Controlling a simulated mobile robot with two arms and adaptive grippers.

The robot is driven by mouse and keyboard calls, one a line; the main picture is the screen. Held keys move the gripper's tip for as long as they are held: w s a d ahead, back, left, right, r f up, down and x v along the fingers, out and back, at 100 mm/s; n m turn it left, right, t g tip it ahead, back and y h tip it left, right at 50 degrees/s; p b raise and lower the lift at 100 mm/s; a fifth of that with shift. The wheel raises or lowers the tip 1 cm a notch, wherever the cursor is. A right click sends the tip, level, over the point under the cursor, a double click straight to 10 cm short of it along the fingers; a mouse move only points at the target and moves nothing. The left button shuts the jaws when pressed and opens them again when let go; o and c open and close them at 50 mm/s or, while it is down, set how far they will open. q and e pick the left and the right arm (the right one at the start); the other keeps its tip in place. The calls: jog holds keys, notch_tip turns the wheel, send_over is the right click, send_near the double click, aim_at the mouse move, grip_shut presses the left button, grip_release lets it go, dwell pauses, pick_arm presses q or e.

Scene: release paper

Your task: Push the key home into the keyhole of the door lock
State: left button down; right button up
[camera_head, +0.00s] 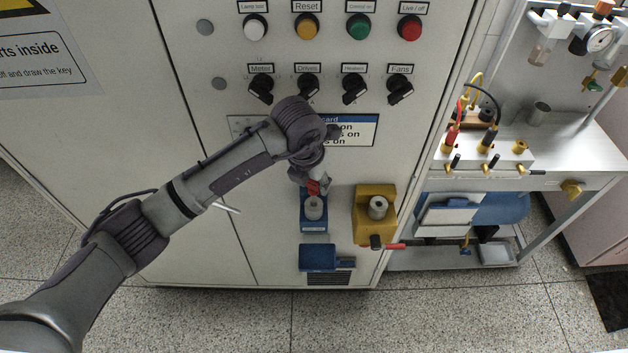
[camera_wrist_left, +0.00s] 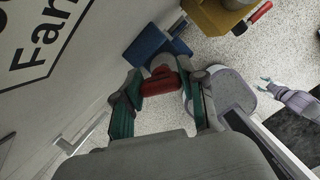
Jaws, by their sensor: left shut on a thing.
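My left gripper (camera_head: 313,184) is at the cabinet front, just above the blue lock (camera_head: 313,222) with its grey round barrel (camera_head: 314,207). In the left wrist view, the two green fingers of the left gripper (camera_wrist_left: 160,88) are closed on the red key handle (camera_wrist_left: 158,84). The grey barrel (camera_wrist_left: 163,62) lies right beyond the handle, against the blue body (camera_wrist_left: 146,45). The key's shaft is hidden, so I cannot tell how deep it sits. My right gripper (camera_wrist_left: 267,84) appears small at the right of the wrist view; its opening is unclear.
A yellow lock (camera_head: 361,215) with a grey barrel and a red-handled lever stands to the right. A blue box (camera_head: 318,257) is below. Knobs and buttons line the cabinet above. A workbench (camera_head: 585,148) with fittings stands at the right. The floor in front is clear.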

aim_at(313, 190)
pick_arm(q)
jog(key=shift+s+a+b+x, duration=0.1)
jog(key=shift+s+b+x, duration=0.05)
jog(key=shift+b+x, duration=0.55)
jog(key=shift+s+a+b+x, duration=0.1)
jog(key=shift+s+b+x, duration=0.05)
jog(key=shift+b+x, duration=0.55)
jog(key=shift+s+a+b+x, duration=0.1)
jog(key=shift+s+b+x, duration=0.05)
jog(key=shift+b+x, duration=0.55)
jog(key=c, duration=0.6)
grip_release()
jog(key=shift+f, duration=0.15)
jog(key=v, duration=1.2)
jog(key=shift+s, duration=0.1)
